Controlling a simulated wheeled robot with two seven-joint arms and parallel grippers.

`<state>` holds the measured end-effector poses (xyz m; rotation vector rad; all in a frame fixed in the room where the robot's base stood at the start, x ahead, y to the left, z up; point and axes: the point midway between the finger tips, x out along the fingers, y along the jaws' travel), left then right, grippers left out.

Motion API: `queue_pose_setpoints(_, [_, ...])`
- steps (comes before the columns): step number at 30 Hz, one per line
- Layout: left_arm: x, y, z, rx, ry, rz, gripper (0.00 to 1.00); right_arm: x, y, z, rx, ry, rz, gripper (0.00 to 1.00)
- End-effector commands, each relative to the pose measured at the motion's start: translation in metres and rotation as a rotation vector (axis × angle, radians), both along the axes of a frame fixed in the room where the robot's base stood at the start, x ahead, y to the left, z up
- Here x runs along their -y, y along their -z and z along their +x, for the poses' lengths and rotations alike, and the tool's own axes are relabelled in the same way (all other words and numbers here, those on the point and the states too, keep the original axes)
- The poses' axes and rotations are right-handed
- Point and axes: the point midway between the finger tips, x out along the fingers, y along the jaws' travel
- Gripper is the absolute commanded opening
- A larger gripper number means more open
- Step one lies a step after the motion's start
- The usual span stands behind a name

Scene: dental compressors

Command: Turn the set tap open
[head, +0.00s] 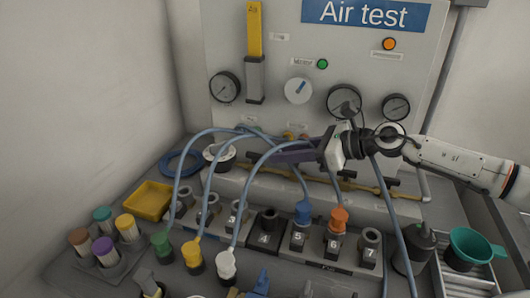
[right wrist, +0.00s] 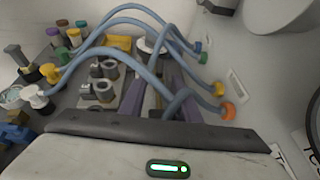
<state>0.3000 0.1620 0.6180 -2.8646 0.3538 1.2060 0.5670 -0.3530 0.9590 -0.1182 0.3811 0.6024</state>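A brass pipe (head: 372,188) runs along the foot of the test panel, with small black tap handles (head: 347,174) on it. I cannot tell which is the set tap; my gripper and hoses hide part of the pipe. A white dial with a blue pointer or handle (head: 298,89) is on the panel above. My right gripper (head: 262,155) reaches left in front of the panel, among the blue hoses. In the right wrist view its two purple fingers (right wrist: 160,98) stand apart, with a hose showing across the gap; nothing is clearly gripped. My left gripper is not in view.
Blue hoses (head: 208,132) arch from the coloured plugs close to my right gripper. Numbered sockets (head: 264,239) stand in front. A yellow tray (head: 148,201) and a blue ring (head: 181,163) lie at left. A green funnel (head: 472,246) is at right. Gauges (head: 225,87) are on the panel.

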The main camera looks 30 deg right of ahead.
Motion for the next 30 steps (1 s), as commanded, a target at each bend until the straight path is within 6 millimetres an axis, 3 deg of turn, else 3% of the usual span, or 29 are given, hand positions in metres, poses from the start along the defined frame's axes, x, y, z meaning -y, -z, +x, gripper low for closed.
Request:
queue_pose_setpoints(4, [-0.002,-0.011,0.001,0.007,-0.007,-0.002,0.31,-0.015,0.003,0.02,0.005,-0.001,0.005,0.3])
queue_pose_setpoints(10, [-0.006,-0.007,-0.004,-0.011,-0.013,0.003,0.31,-0.028,0.016,0.039,0.002,-0.001,0.002,0.3])
queue_pose_setpoints(23, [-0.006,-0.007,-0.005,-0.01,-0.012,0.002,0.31,-0.033,0.022,0.046,0.001,-0.001,-0.002,0.3])
queue_pose_setpoints(28, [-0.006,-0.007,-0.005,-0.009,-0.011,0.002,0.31,-0.033,0.022,0.046,0.001,-0.002,-0.001,0.01])
queue_pose_setpoints(30, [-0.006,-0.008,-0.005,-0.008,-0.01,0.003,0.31,-0.033,0.022,0.046,0.001,-0.002,-0.001,0.0])
